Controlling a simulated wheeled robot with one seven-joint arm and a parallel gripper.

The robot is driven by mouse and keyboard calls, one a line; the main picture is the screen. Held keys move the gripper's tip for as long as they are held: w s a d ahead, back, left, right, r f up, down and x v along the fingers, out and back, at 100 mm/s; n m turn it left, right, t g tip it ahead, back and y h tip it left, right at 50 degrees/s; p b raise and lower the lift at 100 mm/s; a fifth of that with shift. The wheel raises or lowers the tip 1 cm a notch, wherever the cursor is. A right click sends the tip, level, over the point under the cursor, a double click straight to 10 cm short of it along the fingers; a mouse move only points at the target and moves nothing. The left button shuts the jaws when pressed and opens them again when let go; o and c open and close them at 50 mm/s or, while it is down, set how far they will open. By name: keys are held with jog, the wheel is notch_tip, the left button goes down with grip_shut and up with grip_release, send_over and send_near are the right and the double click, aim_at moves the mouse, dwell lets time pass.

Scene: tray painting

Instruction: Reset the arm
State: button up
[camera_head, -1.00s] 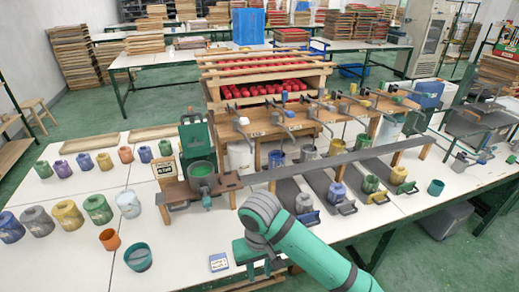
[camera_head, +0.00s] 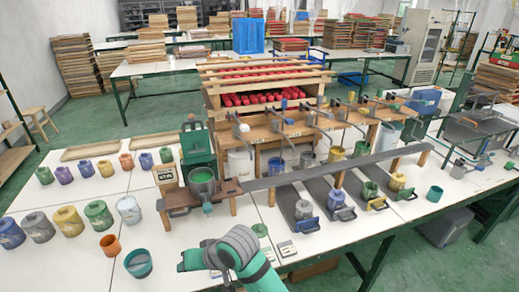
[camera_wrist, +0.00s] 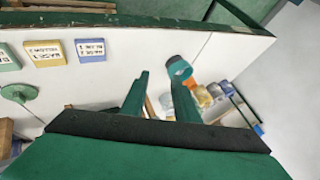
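My arm (camera_head: 240,248) reaches in from the bottom of the head view, over the front edge of the white table (camera_head: 85,265). My gripper (camera_head: 183,261) points left, near the teal cup (camera_head: 138,264), and is apart from it. In the wrist view my gripper (camera_wrist: 161,78) shows two green fingers spread apart with nothing held between them. The teal cup (camera_wrist: 180,68) shows beyond the fingertips there.
Paint jars (camera_head: 98,213) and an orange cup (camera_head: 109,245) stand on the left. Small label cards (camera_head: 287,248) lie right of my wrist. Grey channels with cups (camera_head: 337,197) fill the right.

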jog(key=a+r+m+t+y, duration=0.3)
jog(key=a+m+t+y, duration=0.15)
jog(key=a+t, duration=0.25)
jog(key=s+d+f+m+t+h, duration=0.55)
jog(key=s+d+f+h, duration=0.45)
jog(key=s+d+f, duration=0.45)
jog(key=s+d+r+n+h, duration=0.1)
jog(key=s+d+n, duration=0.2)
jog(key=s+d, duration=0.3)
jog(key=s+d+r+n+h, duration=0.1)
jog(key=s+d, duration=0.5)
jog(key=s, duration=0.6)
jog(key=shift+s+r+n, duration=0.4)
jog(key=shift+r+n, duration=0.3)
jog(key=shift+n, duration=0.3)
